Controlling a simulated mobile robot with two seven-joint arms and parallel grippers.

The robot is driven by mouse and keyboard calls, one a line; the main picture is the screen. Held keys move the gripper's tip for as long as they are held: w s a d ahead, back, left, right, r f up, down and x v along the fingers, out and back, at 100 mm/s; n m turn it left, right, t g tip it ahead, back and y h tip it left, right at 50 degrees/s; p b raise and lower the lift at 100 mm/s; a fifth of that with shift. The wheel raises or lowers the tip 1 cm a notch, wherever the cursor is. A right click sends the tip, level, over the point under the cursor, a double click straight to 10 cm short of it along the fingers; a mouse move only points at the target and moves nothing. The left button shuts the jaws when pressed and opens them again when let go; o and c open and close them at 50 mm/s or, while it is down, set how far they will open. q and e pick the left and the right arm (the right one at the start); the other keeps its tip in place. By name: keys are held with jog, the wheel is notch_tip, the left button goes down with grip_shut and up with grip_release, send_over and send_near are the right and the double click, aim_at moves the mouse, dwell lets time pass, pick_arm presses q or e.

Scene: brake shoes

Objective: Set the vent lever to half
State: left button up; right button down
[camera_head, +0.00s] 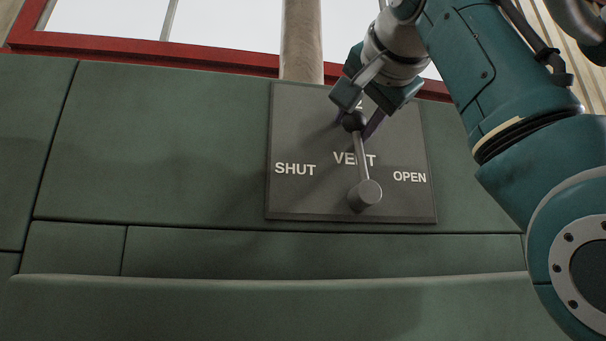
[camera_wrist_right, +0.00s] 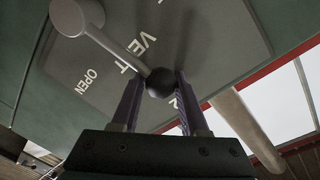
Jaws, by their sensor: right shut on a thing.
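The vent lever (camera_head: 362,160) is a grey rod on a round hub (camera_head: 365,194), with a dark ball knob (camera_head: 352,121) at its upper end. It stands nearly upright, leaning slightly left, on a dark plate (camera_head: 300,200) marked SHUT at left, VENT in the middle and OPEN at right. My right gripper (camera_head: 358,120) is shut on the knob from above. In the right wrist view the knob (camera_wrist_right: 159,83) sits between the two purple fingertips. A label above the knob is mostly hidden by the gripper. My left gripper is out of view.
Green panels (camera_head: 150,150) surround the plate, with a projecting green ledge (camera_head: 260,300) below. A red window frame (camera_head: 150,49) and a wooden post (camera_head: 302,40) are above. My right arm fills the right side. The left side in front of the panel is clear.

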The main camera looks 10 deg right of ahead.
jog(key=shift+d+f+m, duration=0.25)
jog(key=shift+d+m, duration=0.15)
jog(key=shift+m, duration=0.1)
jog(key=c, duration=0.8)
grip_release()
jog(key=o, duration=0.4)
jog(key=shift+d+r, duration=0.1)
jog(key=shift+r, duration=0.05)
